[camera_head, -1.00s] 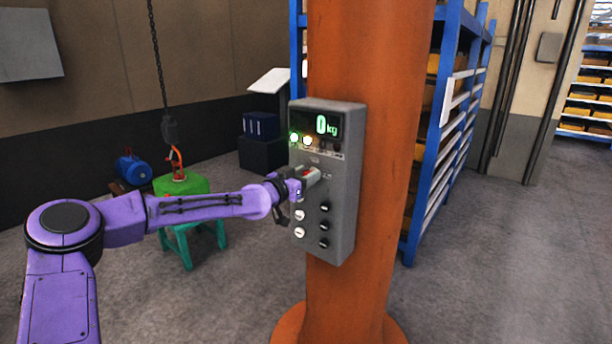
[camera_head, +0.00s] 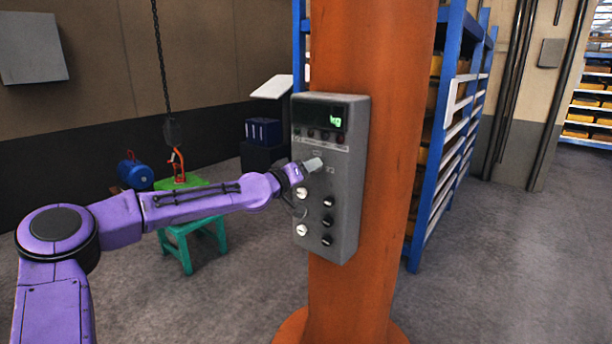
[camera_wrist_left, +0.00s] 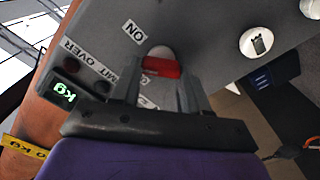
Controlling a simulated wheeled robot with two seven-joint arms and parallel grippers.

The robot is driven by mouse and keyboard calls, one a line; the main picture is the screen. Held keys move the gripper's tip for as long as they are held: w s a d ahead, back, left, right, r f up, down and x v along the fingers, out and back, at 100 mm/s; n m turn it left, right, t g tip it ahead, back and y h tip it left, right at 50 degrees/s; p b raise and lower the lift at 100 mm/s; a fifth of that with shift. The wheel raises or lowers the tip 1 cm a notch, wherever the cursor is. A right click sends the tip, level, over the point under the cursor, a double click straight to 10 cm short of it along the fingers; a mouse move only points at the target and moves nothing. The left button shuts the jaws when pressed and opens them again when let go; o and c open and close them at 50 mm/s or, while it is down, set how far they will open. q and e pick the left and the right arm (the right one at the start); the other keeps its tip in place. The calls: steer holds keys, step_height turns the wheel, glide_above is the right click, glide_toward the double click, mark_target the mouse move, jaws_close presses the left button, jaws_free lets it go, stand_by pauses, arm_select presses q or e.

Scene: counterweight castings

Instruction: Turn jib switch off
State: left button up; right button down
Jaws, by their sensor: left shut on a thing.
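The jib switch (camera_wrist_left: 160,68), a red bar on a pale round base, is on the front of a grey control box (camera_head: 345,205). An ON label (camera_wrist_left: 133,31) lies beside it; another label is partly hidden by a finger. My left gripper (camera_head: 310,166) is at the switch, and in the left wrist view its fingers (camera_wrist_left: 158,85) are shut on the red bar, one on each side. The box's display (camera_head: 325,117) shows a green "kg" with no digit visible, and the lamps below it look dark. My right gripper is not in view.
The box is fixed to an orange column (camera_head: 365,60). White and black knobs (camera_head: 327,202) sit below the switch. A hoist hook (camera_head: 177,160) hangs over a green stool (camera_head: 190,228) at left. Blue shelving (camera_head: 432,160) stands behind the column.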

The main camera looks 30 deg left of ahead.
arm_select(q)
steer(key=n+b, duration=0.3)
steer(key=n, duration=0.7)
steer(key=shift+f, duration=0.1)
steer(key=shift+a+n+b, duration=0.1)
steer(key=shift+n+b, duration=0.2)
stand_by(0.3)
